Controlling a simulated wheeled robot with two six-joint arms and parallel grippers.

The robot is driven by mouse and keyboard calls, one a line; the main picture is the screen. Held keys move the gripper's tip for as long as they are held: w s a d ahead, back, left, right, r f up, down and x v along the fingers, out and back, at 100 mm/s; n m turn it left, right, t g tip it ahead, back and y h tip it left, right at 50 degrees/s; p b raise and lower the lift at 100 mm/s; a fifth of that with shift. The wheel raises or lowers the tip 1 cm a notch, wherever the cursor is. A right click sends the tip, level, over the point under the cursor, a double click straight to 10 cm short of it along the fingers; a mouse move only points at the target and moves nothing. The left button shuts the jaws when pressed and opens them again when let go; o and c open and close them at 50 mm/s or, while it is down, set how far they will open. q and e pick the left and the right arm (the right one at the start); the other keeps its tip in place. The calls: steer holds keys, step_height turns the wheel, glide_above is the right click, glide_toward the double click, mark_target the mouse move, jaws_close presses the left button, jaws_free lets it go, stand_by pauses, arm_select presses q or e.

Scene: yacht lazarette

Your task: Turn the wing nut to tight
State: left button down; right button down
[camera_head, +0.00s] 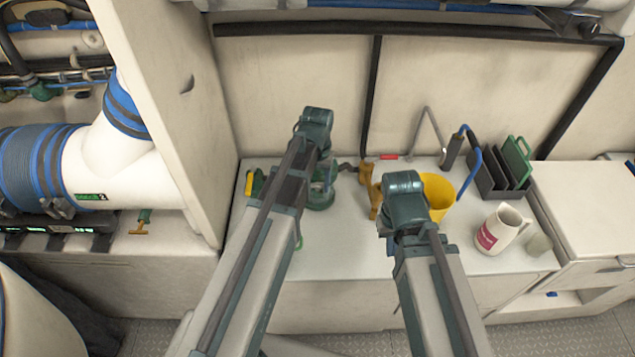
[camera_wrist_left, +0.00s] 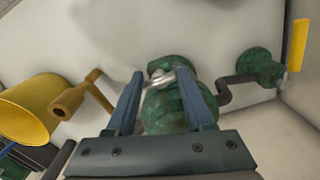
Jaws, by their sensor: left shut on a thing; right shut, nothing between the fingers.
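The wing nut (camera_wrist_left: 163,76) looks like a small silvery metal piece on top of a dark green fitting (camera_wrist_left: 165,108) in the left wrist view. My left gripper (camera_wrist_left: 160,75) has its two blue fingers on either side of it, shut on it. In the head view my left gripper (camera_head: 318,155) hangs over the same green fitting (camera_head: 322,192) on the white counter, and its own arm hides the nut. My right gripper (camera_head: 403,205) is over the counter to the right, shut and empty; its fingers are mostly hidden by its wrist.
A yellow cup (camera_head: 438,193) and a wooden-coloured handle piece (camera_head: 375,205) stand close to my right gripper. A tall white panel (camera_head: 170,100) rises left of the counter (camera_head: 340,250).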

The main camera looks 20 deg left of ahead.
mark_target(318, 184)
stand_by(0.4)
arm_select(q)
steer(key=shift+c, duration=1.5)
jaws_free()
steer(key=shift+r, duration=0.15)
step_height(318, 184, up, 14)
steer(key=p, duration=1.4)
steer(key=shift+f, duration=0.25)
